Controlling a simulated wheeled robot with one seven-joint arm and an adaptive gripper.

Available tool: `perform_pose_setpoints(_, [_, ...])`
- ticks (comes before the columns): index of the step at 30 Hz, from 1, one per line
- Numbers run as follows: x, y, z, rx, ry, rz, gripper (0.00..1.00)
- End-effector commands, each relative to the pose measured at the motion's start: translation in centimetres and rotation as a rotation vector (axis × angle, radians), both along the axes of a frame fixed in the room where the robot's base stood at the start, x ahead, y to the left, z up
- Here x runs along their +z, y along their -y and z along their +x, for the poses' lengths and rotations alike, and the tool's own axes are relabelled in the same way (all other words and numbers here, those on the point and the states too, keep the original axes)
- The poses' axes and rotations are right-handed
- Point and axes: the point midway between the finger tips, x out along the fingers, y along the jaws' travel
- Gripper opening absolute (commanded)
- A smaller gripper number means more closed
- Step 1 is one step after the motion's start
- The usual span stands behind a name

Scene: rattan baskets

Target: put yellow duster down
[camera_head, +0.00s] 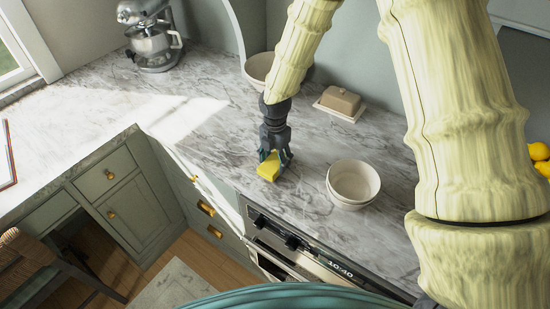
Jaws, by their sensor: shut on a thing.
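The yellow duster (269,167) is a small bright yellow block at the tips of my gripper (273,155). My dark gripper points down over the marble counter (225,150), left of the white bowls, and is shut on the duster. The duster is close to the counter top near its front edge. I cannot tell whether it touches the surface. Part of the duster is hidden by the gripper fingers.
Stacked white bowls (353,184) stand to the right of my gripper. Another bowl (259,68) and a butter dish (340,102) are behind it. An oven (290,243) lies below the front edge. A mixer (151,38) stands far left. The counter left of my gripper is clear.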

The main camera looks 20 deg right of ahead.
Motion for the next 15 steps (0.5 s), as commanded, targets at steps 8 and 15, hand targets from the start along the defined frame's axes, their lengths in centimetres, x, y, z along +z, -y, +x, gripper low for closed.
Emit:
perform_pose_setpoints(8, [-0.23, -0.01, 0.02, 0.000, 0.000, 0.000, 0.79])
perform_pose_setpoints(15, [-0.22, -0.01, 0.02, 0.000, 0.000, 0.000, 0.79])
